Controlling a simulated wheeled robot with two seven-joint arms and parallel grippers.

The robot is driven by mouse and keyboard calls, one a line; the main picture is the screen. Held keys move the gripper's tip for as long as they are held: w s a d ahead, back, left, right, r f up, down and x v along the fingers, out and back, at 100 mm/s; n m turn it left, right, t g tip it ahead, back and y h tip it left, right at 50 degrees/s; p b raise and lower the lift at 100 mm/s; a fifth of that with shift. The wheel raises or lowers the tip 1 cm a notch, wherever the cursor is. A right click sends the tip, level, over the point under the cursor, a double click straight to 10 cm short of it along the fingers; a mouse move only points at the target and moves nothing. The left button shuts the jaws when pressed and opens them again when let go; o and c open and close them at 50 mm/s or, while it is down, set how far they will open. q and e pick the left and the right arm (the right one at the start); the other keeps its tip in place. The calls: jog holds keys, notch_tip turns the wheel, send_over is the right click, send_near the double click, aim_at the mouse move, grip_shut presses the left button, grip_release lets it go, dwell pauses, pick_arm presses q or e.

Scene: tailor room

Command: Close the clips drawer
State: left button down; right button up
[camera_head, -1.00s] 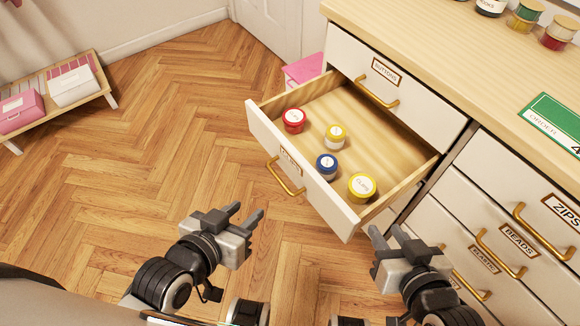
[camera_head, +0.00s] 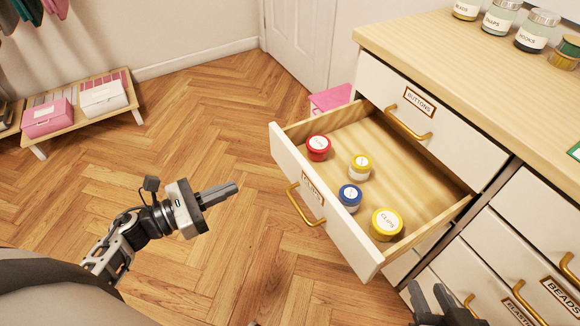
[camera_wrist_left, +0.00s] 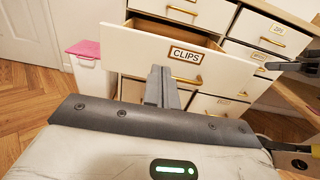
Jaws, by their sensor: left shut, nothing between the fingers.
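The clips drawer (camera_head: 345,236) is pulled out below the buttons drawer, with its gold handle (camera_head: 304,206) on the front. Its CLIPS label (camera_wrist_left: 187,54) reads clearly in the left wrist view. Inside stand a red jar (camera_head: 318,148), a small yellow-lidded jar (camera_head: 360,166), a blue jar (camera_head: 350,197) and a yellow jar (camera_head: 387,223). My left gripper (camera_head: 232,189) is shut and empty, left of the drawer front and apart from it, its fingers pointing toward the drawer. My right gripper (camera_head: 431,293) is open at the bottom edge, right of the drawer's near corner.
The buttons drawer (camera_head: 455,135) above is shut, as are the drawers at right. Several jars (camera_head: 498,17) stand on the cabinet top (camera_head: 440,48). A pink box (camera_head: 330,98) is behind the drawer. A low shelf (camera_head: 75,118) with boxes is far left. The floor left of the drawer is clear.

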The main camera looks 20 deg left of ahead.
aim_at(297, 161)
pick_arm(q)
jog(key=p+x, duration=0.1)
jog(key=x, duration=1.3)
jog(key=shift+s, duration=0.1)
